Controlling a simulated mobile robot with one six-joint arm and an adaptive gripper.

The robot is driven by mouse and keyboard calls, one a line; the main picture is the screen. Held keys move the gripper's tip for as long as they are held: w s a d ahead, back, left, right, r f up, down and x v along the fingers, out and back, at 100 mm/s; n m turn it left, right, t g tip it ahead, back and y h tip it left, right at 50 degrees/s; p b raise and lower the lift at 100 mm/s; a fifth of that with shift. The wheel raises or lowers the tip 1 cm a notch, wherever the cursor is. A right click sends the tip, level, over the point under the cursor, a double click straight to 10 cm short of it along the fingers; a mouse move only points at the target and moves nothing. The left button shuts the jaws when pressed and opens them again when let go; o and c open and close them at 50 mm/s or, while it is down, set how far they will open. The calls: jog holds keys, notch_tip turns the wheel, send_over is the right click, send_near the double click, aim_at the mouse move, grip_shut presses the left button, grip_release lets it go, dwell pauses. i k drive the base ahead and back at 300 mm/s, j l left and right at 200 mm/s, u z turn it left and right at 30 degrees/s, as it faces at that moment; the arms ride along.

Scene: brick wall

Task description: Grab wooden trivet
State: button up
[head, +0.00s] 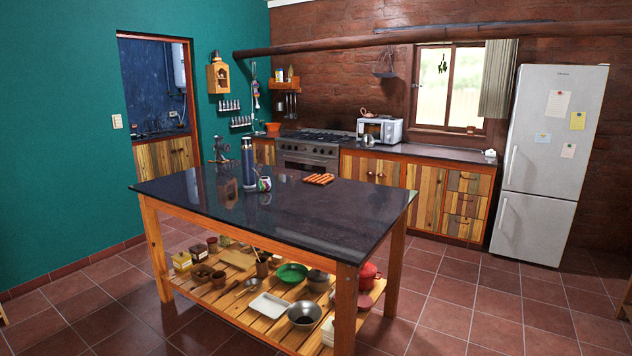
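The wooden trivet (319,179) is a small, flat, orange-brown slatted piece. It lies flat on the dark stone top of the kitchen island (300,215), near its far edge and a little right of the middle. Nothing covers it and nothing touches it from above. My gripper is not in view in the head view.
A blue bottle (248,163) and a small patterned cup (264,184) stand left of the trivet. A dark metal device (220,150) stands further left. The island's near top is bare. Its lower shelf holds several bowls and pots. Tiled floor (470,300) is open to the right.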

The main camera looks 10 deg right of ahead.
aim_at(315, 179)
jog(key=i+l+z, duration=1.1)
jog(key=i, duration=0.65)
jog(key=i+j+z, duration=0.15)
jog(key=i+z, duration=0.25)
jog(key=i, duration=1.6)
jog(key=i+u, duration=0.15)
jog(key=i, duration=0.85)
jog(key=i+u, duration=0.3)
jog(key=i, duration=0.2)
jog(key=i+u, duration=0.35)
jog(key=i+l+u, duration=0.3)
jog(key=i, duration=0.25)
jog(key=i+l+u, duration=0.3)
jog(key=i, duration=0.15)
jog(key=i+j+u, duration=0.35)
jog(key=u, duration=0.15)
jog(key=i+j+u, duration=0.3)
jog(key=u, duration=0.15)
jog(key=i+j+u, duration=0.1)
jog(key=i+u, duration=0.85)
jog(key=i+j+u, duration=0.35)
